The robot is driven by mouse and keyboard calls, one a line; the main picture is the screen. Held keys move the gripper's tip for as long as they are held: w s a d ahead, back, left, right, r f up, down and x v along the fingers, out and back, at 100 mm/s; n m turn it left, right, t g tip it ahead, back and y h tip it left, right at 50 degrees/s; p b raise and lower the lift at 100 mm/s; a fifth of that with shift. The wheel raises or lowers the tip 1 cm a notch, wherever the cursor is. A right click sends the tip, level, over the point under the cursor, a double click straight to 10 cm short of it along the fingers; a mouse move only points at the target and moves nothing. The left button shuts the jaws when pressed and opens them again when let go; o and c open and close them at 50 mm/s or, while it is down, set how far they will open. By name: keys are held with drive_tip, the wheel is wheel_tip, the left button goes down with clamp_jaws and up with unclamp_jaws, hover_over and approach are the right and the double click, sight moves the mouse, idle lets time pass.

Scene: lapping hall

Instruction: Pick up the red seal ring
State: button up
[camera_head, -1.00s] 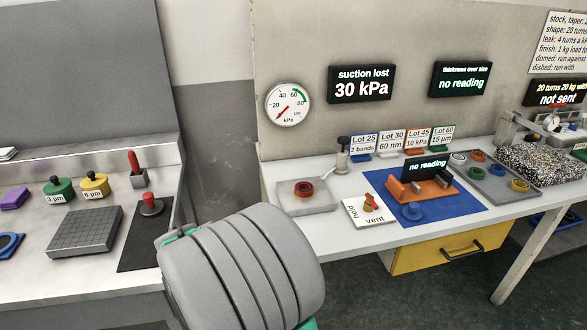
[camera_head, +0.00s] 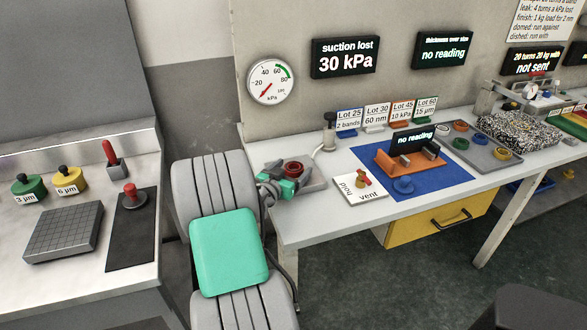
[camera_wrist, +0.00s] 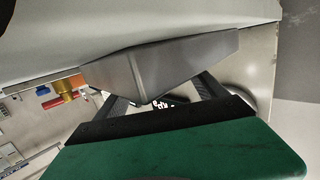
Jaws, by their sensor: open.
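The red seal ring (camera_head: 293,167) sits near the left end of the white bench, on a grey plate (camera_head: 315,185). My gripper (camera_head: 283,184) is at that plate, beside and just in front of the ring in the head view, and partly covers the plate. It is open and holds nothing that I can see. In the wrist view my gripper (camera_wrist: 160,100) shows dark fingers spread apart around a grey block shape. The ring is not clearly visible there, so I cannot tell whether the fingers straddle it.
A hold/vent valve (camera_head: 362,182) stands right of the plate. A blue mat (camera_head: 440,181) carries an orange gauge (camera_head: 412,162). A grey tray (camera_head: 496,166) with several coloured rings lies farther right. A dark post (camera_head: 330,130) stands behind the plate.

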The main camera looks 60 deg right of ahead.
drive_tip(key=shift+a, duration=0.1)
drive_tip(key=c, duration=1.4)
drive_tip(key=shift+c, duration=0.5)
drive_tip(key=shift+r, duration=0.15)
